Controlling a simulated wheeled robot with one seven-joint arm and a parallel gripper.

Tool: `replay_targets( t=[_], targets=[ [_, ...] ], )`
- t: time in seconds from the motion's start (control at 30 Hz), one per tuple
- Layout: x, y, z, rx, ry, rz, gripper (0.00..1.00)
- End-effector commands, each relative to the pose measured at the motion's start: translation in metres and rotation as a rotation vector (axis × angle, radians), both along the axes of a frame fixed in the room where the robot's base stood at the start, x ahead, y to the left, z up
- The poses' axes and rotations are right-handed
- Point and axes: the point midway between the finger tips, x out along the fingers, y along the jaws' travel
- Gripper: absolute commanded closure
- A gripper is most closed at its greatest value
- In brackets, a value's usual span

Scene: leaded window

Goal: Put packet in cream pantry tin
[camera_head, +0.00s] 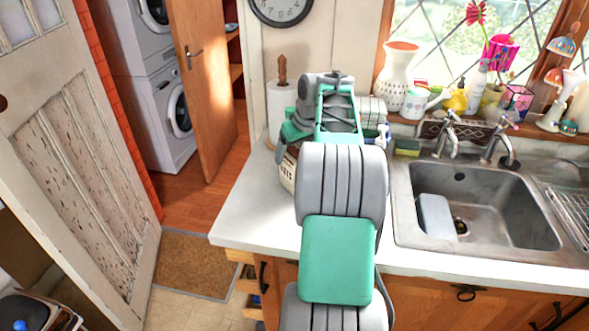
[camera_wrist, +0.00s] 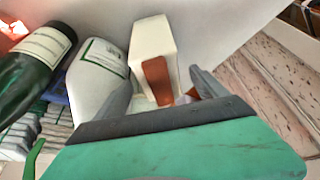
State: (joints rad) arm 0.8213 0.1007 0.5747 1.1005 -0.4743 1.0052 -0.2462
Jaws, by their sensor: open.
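A cream box-shaped packet (camera_wrist: 150,42) with an orange-brown side is in the wrist view, just beyond my gripper (camera_wrist: 168,92) and roughly between its fingers. I cannot tell whether the fingers touch the packet. In the head view my arm hides the gripper and the packet. A cream container with dark lettering (camera_head: 288,172), which looks like the pantry tin, shows partly at the left edge of my arm on the counter.
In the wrist view a dark green bottle (camera_wrist: 36,62) and a white labelled bottle (camera_wrist: 98,76) stand close on the left. A paper towel roll (camera_head: 281,104) is behind my arm. The sink (camera_head: 487,206) is right; the counter's front left (camera_head: 250,215) is clear.

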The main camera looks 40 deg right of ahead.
Motion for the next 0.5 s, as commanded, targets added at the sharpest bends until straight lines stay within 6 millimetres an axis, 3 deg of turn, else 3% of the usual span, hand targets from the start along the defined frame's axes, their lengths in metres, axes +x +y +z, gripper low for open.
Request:
replay_targets(
  t=[0.37, 0.5],
  targets=[
    [0.0, 0.0001, -0.0023, 0.0, 0.0, 0.0, 0.18],
    [0.0, 0.0001, -0.0023, 0.0, 0.0, 0.0, 0.29]
  ],
)
